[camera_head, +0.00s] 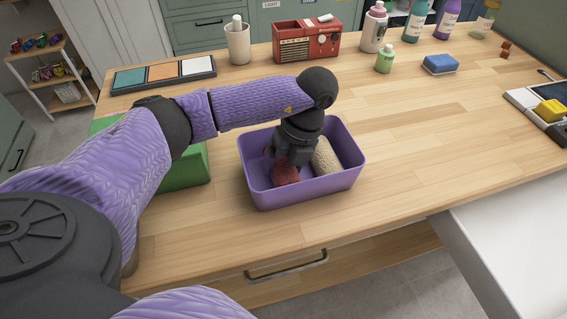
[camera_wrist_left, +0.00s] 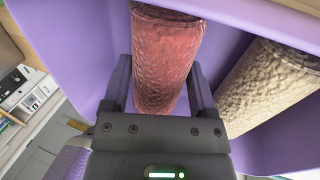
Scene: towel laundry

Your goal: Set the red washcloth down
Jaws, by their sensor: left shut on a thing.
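The red washcloth (camera_head: 286,175) is a rolled towel, low inside the purple bin (camera_head: 308,191) on the wooden table. My left gripper (camera_head: 284,160) reaches down into the bin and is shut on the red washcloth. In the left wrist view the washcloth (camera_wrist_left: 167,55) lies between the two fingers of the left gripper (camera_wrist_left: 160,90). A beige rolled towel (camera_head: 326,158) is in the bin to the right of it, and also shows in the left wrist view (camera_wrist_left: 270,82). I cannot tell whether the washcloth touches the bin floor. My right gripper is not in view.
A green container (camera_head: 188,168) stands left of the bin, partly behind my arm. A red radio (camera_head: 306,44), a white cup (camera_head: 238,42), bottles and a blue sponge (camera_head: 440,64) stand farther back. The table right of the bin is clear.

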